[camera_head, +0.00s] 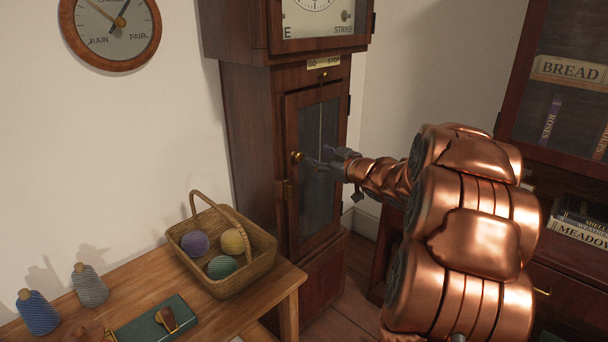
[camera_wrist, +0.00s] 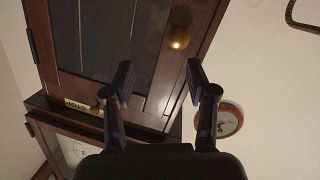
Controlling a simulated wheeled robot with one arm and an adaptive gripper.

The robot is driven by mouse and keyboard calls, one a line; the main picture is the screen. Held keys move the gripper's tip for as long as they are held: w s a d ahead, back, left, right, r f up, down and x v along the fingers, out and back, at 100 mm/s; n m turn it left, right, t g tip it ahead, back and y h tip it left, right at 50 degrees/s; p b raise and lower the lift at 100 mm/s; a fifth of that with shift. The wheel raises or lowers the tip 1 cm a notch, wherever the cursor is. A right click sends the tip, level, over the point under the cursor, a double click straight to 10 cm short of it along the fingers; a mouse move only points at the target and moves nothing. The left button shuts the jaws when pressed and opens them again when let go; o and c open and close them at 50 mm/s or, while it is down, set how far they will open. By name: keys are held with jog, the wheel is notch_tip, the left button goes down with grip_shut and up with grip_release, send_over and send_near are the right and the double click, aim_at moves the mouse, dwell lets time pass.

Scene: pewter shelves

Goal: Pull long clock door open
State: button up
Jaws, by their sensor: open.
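The tall wooden clock (camera_head: 247,130) stands against the wall in the head view. Its long door (camera_head: 290,185) has a dark glass panel (camera_head: 320,160) and looks shut. A small round brass knob (camera_head: 296,156) sits on the door's left edge. In the wrist view the door (camera_wrist: 155,95) hangs at a slant, with the brass knob (camera_wrist: 178,40) beyond the fingertips. My gripper (camera_head: 325,160) is in front of the door, just right of the knob. In the wrist view my gripper (camera_wrist: 158,70) is open and empty, its fingers apart and short of the knob.
A wooden table (camera_head: 255,300) at the lower left holds a wicker basket (camera_head: 240,262) of yarn balls, thread cones (camera_head: 90,287) and a green book (camera_head: 150,328). A bookcase (camera_head: 515,110) stands at the right. A round dial (camera_head: 112,30) hangs on the wall.

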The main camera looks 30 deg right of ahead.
aim_at(301, 158)
jog(key=shift+w+a+f+n+t+y+b, duration=0.15)
jog(key=shift+w+a+f+n+y+b, duration=0.3)
jog(key=shift+w, duration=0.45)
jog(key=shift+w+a+f+n+t+y+b, duration=0.1)
jog(key=shift+w+a+f+t+y+b, duration=0.1)
jog(key=shift+w+f+y+b, duration=0.5)
jog(key=shift+w+a+f+n+t+y+b, duration=0.15)
jog(key=shift+w+a+n+y, duration=0.25)
jog(key=shift+w, duration=0.7)
jog(key=shift+d, duration=0.1)
jog(key=shift+c, duration=0.3)
grip_shut()
